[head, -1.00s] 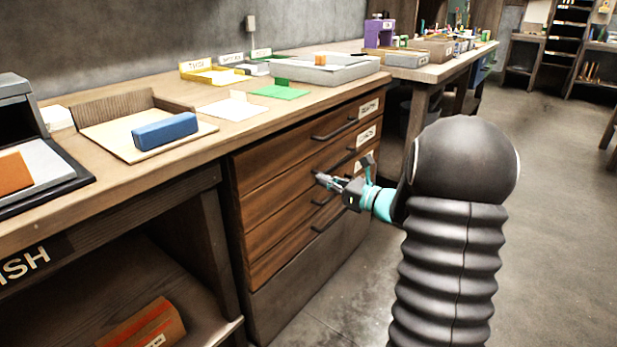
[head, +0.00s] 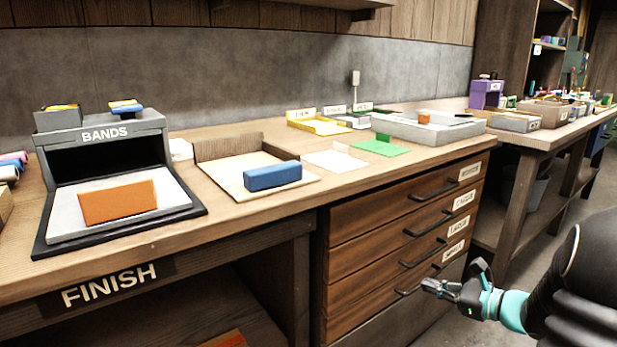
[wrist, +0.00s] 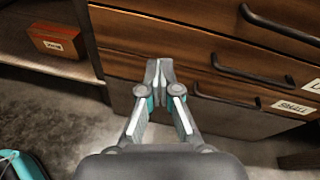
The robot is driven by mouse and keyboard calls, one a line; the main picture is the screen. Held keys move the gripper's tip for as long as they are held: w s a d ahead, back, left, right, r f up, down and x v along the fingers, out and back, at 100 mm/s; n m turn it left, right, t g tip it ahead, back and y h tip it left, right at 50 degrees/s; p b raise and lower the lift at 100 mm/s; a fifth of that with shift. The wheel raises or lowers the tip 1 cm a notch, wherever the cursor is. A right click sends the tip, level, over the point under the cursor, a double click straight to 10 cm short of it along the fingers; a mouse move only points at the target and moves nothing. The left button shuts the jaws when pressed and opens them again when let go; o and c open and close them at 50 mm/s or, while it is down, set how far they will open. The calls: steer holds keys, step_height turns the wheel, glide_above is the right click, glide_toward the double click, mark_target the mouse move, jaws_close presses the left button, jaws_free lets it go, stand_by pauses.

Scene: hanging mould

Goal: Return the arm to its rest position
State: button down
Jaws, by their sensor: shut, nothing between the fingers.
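My gripper (head: 436,287) is at the lower right of the head view, in front of the lower drawers of the wooden drawer unit (head: 372,262). It is shut and empty. In the wrist view my gripper (wrist: 158,72) shows its fingertips together, with the drawer fronts (wrist: 200,62) and the floor behind them. I cannot tell whether the fingertips touch the drawer unit. All drawers look shut. Part of my arm is cut off at the right edge of the head view.
The workbench (head: 225,205) holds a blue block (head: 272,177) on a board, an orange block (head: 118,201) at the BANDS station and a grey tray (head: 440,133). A reddish box (wrist: 54,40) sits on the lower shelf. Open floor (head: 440,328) lies right of the drawers.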

steer(key=s+a+f+n+g+h+p, duration=0.1)
steer(key=s+a+n+g+h, duration=0.1)
steer(key=s+a+n+g, duration=0.4)
steer(key=s+a+f+n+g+h+p, duration=0.1)
steer(key=s+a+n+g+h, duration=0.15)
steer(key=s+n, duration=0.7)
steer(key=s+a+r+n+t+h+p, duration=0.1)
steer(key=s+a+r+n+h, duration=0.1)
steer(key=s+r+n, duration=0.3)
steer(key=s+a+r+n+t+h+p, duration=0.1)
steer(key=s+a+r+n+h+p, duration=0.1)
steer(key=r, duration=0.6)
steer(key=s+a+n+h, duration=0.1)
steer(key=s+a+n, duration=0.1)
steer(key=s+n, duration=0.1)
steer(key=shift+s+a+r+t, duration=0.15)
steer(key=shift+s+r+t, duration=0.2)
steer(key=shift+s, duration=0.25)
steer(key=shift+h, duration=0.25)
